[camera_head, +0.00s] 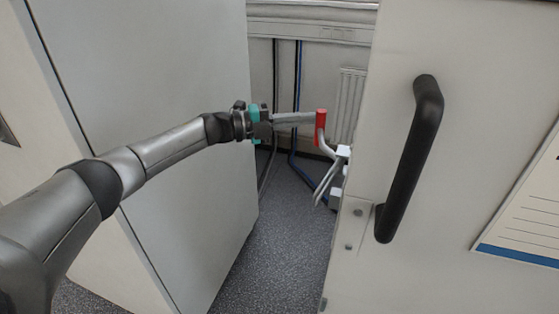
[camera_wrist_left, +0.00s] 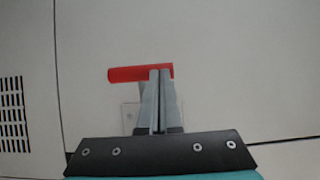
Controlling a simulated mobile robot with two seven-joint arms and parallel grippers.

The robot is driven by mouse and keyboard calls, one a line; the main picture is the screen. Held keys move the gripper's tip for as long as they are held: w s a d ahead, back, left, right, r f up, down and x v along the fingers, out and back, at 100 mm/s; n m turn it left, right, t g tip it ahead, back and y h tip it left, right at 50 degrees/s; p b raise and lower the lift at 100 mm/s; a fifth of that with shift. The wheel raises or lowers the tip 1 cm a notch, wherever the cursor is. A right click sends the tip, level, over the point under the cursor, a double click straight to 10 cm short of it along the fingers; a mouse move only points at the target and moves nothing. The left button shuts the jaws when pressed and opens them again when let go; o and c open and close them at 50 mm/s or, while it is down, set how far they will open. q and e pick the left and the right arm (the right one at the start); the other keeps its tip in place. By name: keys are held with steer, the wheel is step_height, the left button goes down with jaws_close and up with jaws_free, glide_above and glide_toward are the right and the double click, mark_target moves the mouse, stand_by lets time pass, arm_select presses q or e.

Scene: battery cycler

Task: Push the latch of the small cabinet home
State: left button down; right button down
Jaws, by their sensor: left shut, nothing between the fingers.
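The latch has a red grip (camera_head: 321,122) on a bent metal lever (camera_head: 324,184), mounted at the left edge of the pale cabinet (camera_head: 400,275) on the right. My left gripper (camera_head: 312,118) is shut and empty, its fingertips at the upper part of the red grip. In the left wrist view, the shut fingers (camera_wrist_left: 160,74) overlap the right part of the red grip (camera_wrist_left: 128,74). They look very close to it or touching; I cannot tell which. Most of the lever is hidden behind the fingers there. My right gripper is out of view.
A black bar handle (camera_head: 415,155) stands out from the cabinet front. A tall grey panel (camera_head: 190,70) stands on the left, behind my arm. Blue and black cables (camera_head: 297,85) run down the wall in the gap, above speckled grey floor (camera_head: 285,240).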

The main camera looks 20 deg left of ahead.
mark_target(318, 116)
arm_select(q)
steer(key=shift+w+b+x, duration=0.25)
steer(key=shift+b+x, duration=0.75)
steer(key=shift+x, duration=0.95)
steer(key=shift+a, duration=0.15)
